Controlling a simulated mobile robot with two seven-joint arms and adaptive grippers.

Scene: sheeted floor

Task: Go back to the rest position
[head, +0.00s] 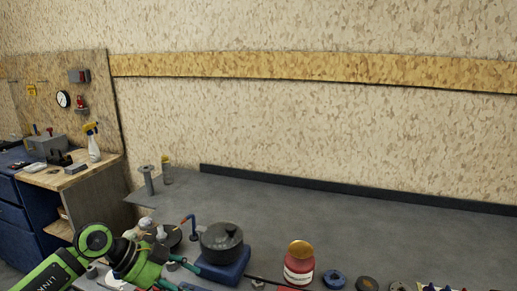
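My green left arm comes in from the lower left corner. Its gripper (172,273) is at the bottom edge, left of a dark lidded pot, partly cut off by the frame. Teal finger parts show there, but whether they are apart or closed is too small to tell. I see nothing clearly held. My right arm and gripper are not in view.
The dark lidded pot (221,242) stands on a blue base (224,270) on the grey worktop (330,222). A red and white stack with an orange top (300,262) stands to its right. A wooden bench (75,176) holds a spray bottle (93,145). The worktop's back right is clear.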

